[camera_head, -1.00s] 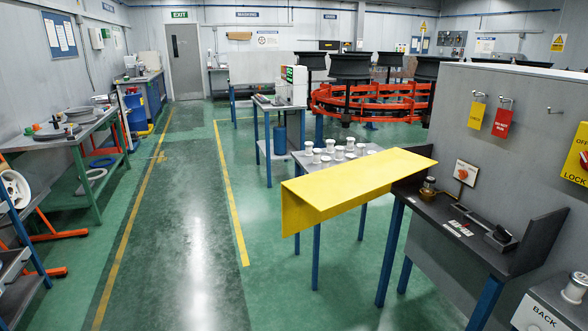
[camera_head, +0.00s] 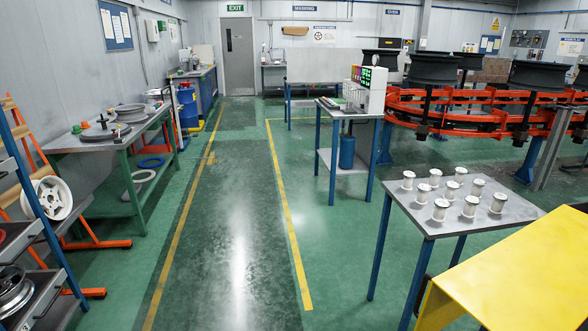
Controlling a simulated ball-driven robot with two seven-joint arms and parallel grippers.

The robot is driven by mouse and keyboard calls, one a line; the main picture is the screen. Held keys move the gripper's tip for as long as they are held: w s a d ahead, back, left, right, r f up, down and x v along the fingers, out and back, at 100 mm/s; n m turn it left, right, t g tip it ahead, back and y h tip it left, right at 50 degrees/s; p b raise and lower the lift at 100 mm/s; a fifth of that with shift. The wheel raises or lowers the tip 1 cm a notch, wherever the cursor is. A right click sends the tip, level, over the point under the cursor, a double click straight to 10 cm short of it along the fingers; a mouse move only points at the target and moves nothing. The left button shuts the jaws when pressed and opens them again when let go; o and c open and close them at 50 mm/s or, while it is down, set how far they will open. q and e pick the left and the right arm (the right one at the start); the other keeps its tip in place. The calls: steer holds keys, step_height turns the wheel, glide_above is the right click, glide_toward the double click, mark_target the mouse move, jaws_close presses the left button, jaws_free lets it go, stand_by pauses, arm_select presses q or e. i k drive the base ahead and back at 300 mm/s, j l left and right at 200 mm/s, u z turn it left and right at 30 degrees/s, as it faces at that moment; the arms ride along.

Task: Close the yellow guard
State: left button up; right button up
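The yellow guard (camera_head: 515,277) is a bent yellow sheet at the lower right of the head view. Its broad top panel shows, and a short flap hangs down at its left end. The right and lower parts of the guard are cut off by the picture edge. The bench that carries it is almost wholly out of view. Neither of my grippers shows in the head view.
A small table (camera_head: 404,211) with several white spools stands just beyond the guard. An orange ring carousel (camera_head: 470,117) is behind it. A green workbench (camera_head: 127,165) and a wheel rack (camera_head: 42,245) line the left. The marked floor lane (camera_head: 235,230) is clear.

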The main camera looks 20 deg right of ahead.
mark_target(535, 278)
steer(key=i+z, duration=0.35)
steer(key=i+j+z, duration=0.2)
steer(key=i+z, duration=0.15)
steer(key=i, duration=0.2)
steer(key=i+z, duration=0.15)
steer(key=z, duration=0.35)
steer(key=i+z, duration=0.2)
steer(key=z, duration=0.25)
steer(key=i+j+z, duration=0.1)
steer(key=z, duration=0.4)
steer(key=i+j+z, duration=0.15)
steer(key=z, duration=0.35)
steer(key=i+j+z, duration=0.15)
steer(key=i+z, duration=0.15)
steer(key=z, duration=0.15)
steer(key=i+j+z, duration=0.25)
steer(key=z, duration=0.2)
steer(key=k+j, duration=0.2)
steer(key=k, duration=0.15)
steer(key=k+j, duration=0.15)
steer(key=k, duration=0.2)
steer(key=k+j, duration=0.2)
steer(key=k, duration=0.2)
steer(key=z, duration=0.05)
